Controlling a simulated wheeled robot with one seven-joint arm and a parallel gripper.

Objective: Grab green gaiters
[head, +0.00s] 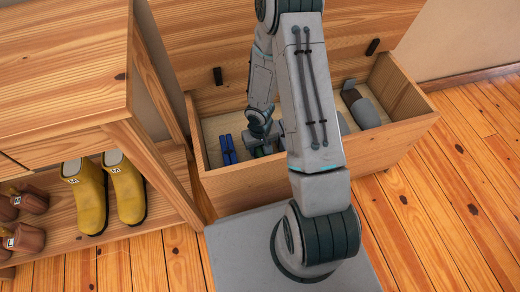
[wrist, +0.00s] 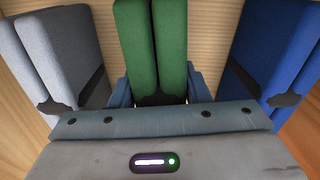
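The green gaiters (wrist: 158,45) are a pair of long green pieces side by side, in the middle of the wrist view. My gripper (wrist: 160,92) is at their near end, with one finger on each side of them. The fingers are apart and close to the green sides; I cannot tell whether they press on them. In the head view my gripper (head: 263,148) is down inside the open wooden chest (head: 250,189). My arm hides much of the chest's middle there, and I cannot make out the green gaiters in that view.
A blue pair (wrist: 268,50) lies right of the green one in the wrist view, a grey pair (wrist: 62,55) left. The blue pair (head: 228,149) is at the chest's left in the head view. Yellow boots (head: 105,190) stand on a low shelf left of the chest.

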